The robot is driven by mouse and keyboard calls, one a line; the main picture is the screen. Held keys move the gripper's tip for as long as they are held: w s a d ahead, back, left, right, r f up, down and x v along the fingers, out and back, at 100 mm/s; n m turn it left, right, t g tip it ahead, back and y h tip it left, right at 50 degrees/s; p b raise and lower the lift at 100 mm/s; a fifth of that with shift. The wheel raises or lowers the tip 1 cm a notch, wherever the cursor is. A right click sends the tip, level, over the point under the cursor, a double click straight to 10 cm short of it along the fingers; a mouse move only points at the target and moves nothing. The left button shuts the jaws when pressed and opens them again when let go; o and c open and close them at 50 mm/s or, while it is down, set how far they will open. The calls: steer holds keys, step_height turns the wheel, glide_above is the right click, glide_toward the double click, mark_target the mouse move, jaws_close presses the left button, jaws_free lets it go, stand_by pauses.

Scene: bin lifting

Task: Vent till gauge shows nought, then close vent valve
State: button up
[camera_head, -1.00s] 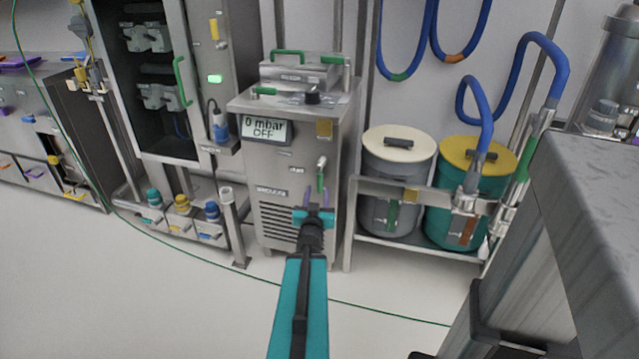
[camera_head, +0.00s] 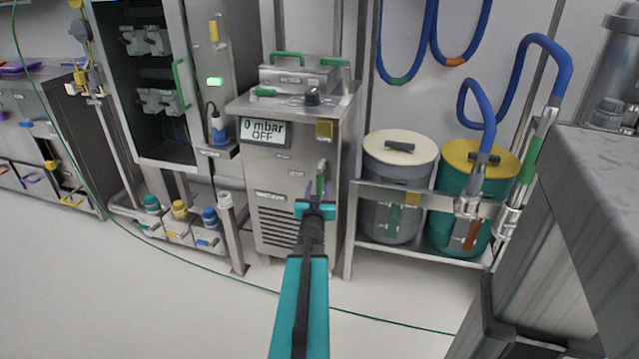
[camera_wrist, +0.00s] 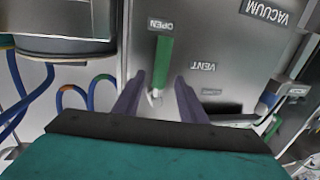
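The vacuum cabinet (camera_head: 268,190) stands ahead of me. Its gauge display (camera_head: 265,131) reads "0 mbar" and "OFF". The green vent valve handle (camera_head: 320,184) hangs downward on the cabinet front. In the wrist view the handle (camera_wrist: 162,62) reaches toward the OPEN label (camera_wrist: 160,25), with the VENT label (camera_wrist: 203,66) beside it. My gripper (camera_head: 317,192) is in front of the handle. In the wrist view my gripper's purple fingers (camera_wrist: 160,80) are spread apart, one either side of the handle, with visible gaps. Whether either finger touches it cannot be told.
Two lidded drums, one grey (camera_head: 395,200) and one teal (camera_head: 450,210), stand on a rack to the right. A grey bench (camera_head: 600,200) is close on the right. A metal post (camera_head: 233,235) stands left of the cabinet. A thin green cable crosses the floor.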

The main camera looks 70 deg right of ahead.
mark_target(319, 183)
steer(key=shift+x, duration=2.25)
jaws_close()
